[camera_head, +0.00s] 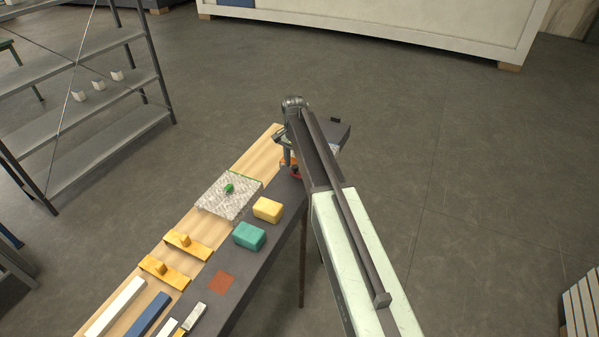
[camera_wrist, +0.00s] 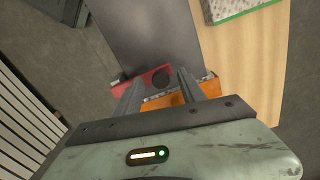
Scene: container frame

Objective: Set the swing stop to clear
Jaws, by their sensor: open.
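A small fixture with a red part (camera_wrist: 147,78), an orange part (camera_wrist: 178,96) and a dark round knob (camera_wrist: 161,83) lies at the far end of the bench. I take it for the swing stop. My gripper (camera_wrist: 158,90) is open over it, with one finger on each side of the knob in the wrist view. I cannot tell whether the fingers touch it. In the head view a bit of the red part (camera_head: 296,174) shows below my gripper (camera_head: 288,163); my arm hides most of the rest. No clear marking is readable.
On the bench are a speckled slab (camera_head: 222,201) with a green knob, a yellow block (camera_head: 268,210), a teal block (camera_head: 249,236), two orange-yellow pieces (camera_head: 187,245) and several bars (camera_head: 115,307). A grey shelf (camera_head: 95,98) stands left.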

